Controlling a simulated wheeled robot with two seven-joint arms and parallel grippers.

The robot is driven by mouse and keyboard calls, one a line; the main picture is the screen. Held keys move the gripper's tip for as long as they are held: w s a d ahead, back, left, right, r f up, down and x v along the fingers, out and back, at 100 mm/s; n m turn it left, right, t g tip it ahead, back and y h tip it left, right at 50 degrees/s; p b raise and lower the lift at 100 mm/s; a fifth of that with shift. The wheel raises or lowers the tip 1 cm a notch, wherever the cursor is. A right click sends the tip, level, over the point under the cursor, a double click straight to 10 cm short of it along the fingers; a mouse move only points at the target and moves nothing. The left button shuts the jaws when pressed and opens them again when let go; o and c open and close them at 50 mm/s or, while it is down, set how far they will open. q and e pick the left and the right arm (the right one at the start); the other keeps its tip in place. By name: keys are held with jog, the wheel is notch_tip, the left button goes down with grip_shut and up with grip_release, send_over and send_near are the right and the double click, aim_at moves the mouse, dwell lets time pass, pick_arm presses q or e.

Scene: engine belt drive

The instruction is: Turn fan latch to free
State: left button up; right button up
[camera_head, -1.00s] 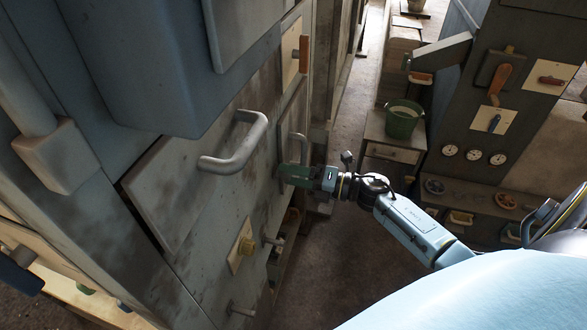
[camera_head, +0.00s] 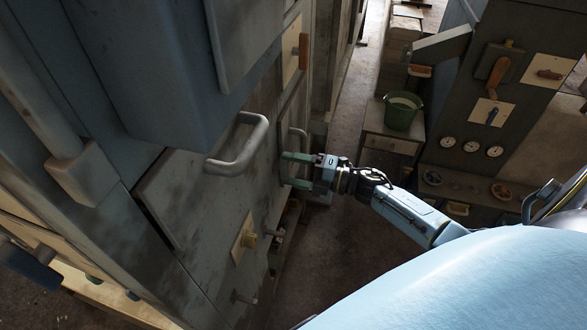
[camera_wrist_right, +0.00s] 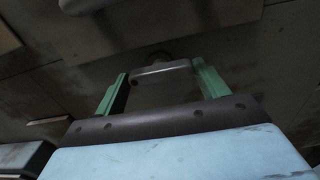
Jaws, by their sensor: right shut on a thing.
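A small round mount shows behind the bar. I cannot tell from the head view which fitting the bar belongs to, as the fingers cover it. No fan label is readable. My left gripper is not in view.
A larger grey handle (camera_head: 240,146) sticks out from the cabinet door nearby. A green bucket (camera_head: 401,111) stands on a small cabinet behind. The floor right of the cabinet is clear.

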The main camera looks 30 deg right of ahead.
jog(key=o, duration=1)
jog(key=v, duration=1.3)
jog(key=shift+s+d, duration=0.1)
jog(key=shift+d, duration=0.05)
